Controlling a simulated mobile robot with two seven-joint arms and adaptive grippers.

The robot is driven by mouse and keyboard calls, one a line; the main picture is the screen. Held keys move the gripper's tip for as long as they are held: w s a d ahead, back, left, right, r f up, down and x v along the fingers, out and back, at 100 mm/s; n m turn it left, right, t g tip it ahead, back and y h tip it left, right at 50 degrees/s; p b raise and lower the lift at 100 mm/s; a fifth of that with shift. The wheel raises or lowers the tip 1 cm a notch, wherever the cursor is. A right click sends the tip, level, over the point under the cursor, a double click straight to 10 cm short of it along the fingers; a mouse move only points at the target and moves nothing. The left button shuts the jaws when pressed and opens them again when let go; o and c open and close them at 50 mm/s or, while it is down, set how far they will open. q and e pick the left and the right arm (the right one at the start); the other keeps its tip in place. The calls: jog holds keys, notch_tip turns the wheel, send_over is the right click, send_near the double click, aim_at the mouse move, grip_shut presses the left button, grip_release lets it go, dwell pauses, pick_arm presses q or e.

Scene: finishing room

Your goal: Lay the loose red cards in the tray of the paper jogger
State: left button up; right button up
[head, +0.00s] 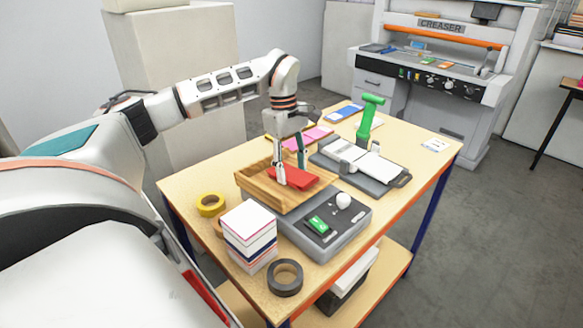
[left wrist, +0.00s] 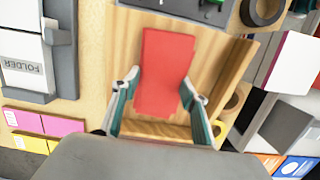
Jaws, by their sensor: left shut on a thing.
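The paper jogger is a grey base (head: 328,232) with a green switch and a white knob, carrying a wooden tray (head: 247,186). My left gripper (head: 291,172) is over the tray, fingers pointing down, shut on a red card piece (head: 306,181). In the left wrist view the red card (left wrist: 166,60) lies between the two fingers, with the wooden tray (left wrist: 222,52) behind it. I cannot tell whether the card touches the tray floor or is one card or several. No other red cards show on the table. My right gripper is not in view.
A paper stack (head: 250,226), yellow tape (head: 210,204) and dark tape (head: 285,277) stand near the jogger's left and front. Pink cards (head: 312,136) lie behind. The table's right front is clear.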

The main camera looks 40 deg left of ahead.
pick_arm(q)
jog(key=o, duration=1.2)
jog(key=shift+o, duration=0.2)
notch_tip(320, 180, up, 12)
jog(key=a, duration=0.1)
jog(key=shift+a, duration=0.4)
jog(key=shift+w+d+f, duration=0.1)
